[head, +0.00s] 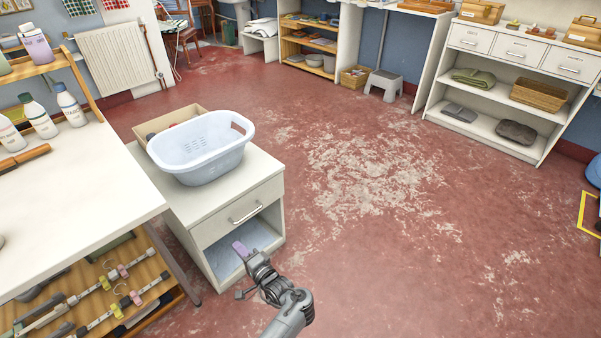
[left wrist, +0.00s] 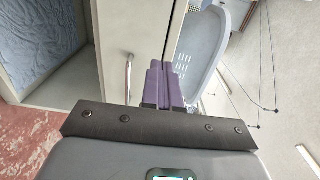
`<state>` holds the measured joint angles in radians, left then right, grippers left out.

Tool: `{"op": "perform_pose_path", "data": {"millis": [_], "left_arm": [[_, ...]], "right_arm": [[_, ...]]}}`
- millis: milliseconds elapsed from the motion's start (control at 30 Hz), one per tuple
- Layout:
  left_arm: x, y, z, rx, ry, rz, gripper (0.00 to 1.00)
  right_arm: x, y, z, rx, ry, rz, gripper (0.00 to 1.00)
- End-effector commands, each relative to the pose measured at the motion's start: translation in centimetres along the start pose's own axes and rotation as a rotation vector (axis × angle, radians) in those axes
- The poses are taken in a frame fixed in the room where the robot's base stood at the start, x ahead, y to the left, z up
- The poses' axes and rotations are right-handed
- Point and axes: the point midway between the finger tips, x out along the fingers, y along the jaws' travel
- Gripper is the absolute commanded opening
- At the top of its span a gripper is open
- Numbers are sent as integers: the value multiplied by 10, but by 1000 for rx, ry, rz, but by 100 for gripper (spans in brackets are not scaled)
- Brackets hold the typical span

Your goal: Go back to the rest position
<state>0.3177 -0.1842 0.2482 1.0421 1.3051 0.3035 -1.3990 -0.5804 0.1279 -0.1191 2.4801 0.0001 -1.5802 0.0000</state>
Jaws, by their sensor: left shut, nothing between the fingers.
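My left gripper (head: 237,245) shows in the head view, low in the middle, in front of the small white cabinet (head: 178,206). Its purple fingers are shut with nothing between them, as the left wrist view also shows (left wrist: 162,68). In the head view the fingers overlap the cabinet's open lower compartment, just below the drawer handle (head: 246,212). In the left wrist view the fingers point toward the drawer front and its handle (left wrist: 129,75); I cannot tell how far apart they are. My right gripper is in neither view.
A pale blue laundry basket (head: 200,165) and a cardboard box (head: 172,120) stand on the cabinet. A white table (head: 110,195) with bottles is at the left, with hangers on a shelf below. The red floor (head: 400,250) to the right is clear.

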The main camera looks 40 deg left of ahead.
Motion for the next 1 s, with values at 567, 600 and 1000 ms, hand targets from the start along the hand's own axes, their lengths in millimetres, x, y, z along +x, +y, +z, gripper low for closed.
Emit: {"op": "perform_pose_path", "data": {"millis": [567,600,1000], "left_arm": [[11,-13,113,2,310,125,0],[1,-17,107,-52,373,205,0],[-222,-103,81,-274,697,1196,0]], "right_arm": [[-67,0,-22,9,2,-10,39],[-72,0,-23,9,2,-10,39],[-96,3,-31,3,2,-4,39]]}}
